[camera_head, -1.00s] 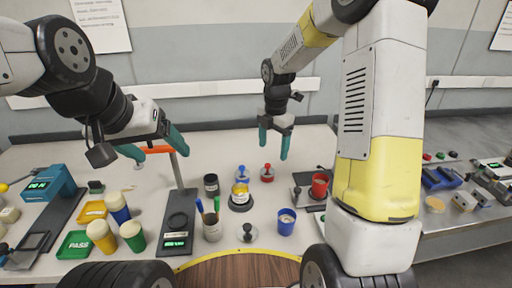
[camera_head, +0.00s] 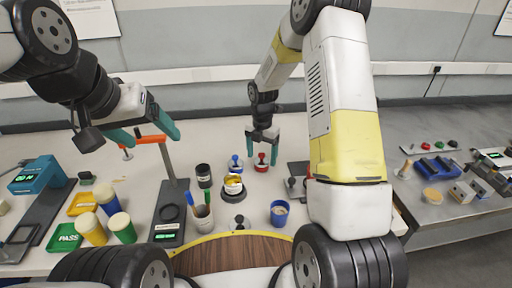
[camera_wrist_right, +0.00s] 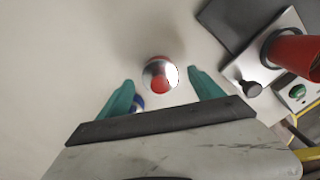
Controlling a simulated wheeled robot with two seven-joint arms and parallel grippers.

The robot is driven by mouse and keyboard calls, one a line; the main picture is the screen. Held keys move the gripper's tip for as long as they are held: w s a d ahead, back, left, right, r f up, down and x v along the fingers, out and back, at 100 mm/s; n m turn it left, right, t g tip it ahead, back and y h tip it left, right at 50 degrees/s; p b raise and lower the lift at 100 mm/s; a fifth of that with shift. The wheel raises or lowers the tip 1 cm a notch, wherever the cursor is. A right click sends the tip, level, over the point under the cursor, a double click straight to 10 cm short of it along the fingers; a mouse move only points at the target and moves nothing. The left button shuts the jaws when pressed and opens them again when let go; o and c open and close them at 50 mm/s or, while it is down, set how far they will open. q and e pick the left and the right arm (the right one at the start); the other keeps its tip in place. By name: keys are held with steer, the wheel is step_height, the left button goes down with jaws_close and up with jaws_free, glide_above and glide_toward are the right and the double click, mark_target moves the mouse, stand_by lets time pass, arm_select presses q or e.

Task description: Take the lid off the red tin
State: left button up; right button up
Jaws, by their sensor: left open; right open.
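The red tin (camera_head: 262,167) stands on the white table, its lid with a red knob on top. My right gripper (camera_head: 262,150) points down over it, open, with its teal fingers on either side of the knob. In the right wrist view the tin's shiny lid (camera_wrist_right: 152,68) lies between the open fingers of the right gripper (camera_wrist_right: 161,78), apart from both. My left gripper (camera_head: 153,140) is open and empty, raised over the left part of the table.
A blue-knobbed tin (camera_head: 236,162) stands just left of the red one; a yellow tin (camera_head: 233,187) is in front. A black-lidded jar (camera_head: 204,176), pen cup (camera_head: 202,218) and blue cup (camera_head: 279,213) stand nearby. A red cup (camera_wrist_right: 290,52) is on the right.

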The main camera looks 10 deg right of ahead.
steer(key=c, duration=1.4)
steer(key=shift+c, duration=0.2)
steer(key=shift+r, duration=0.15)
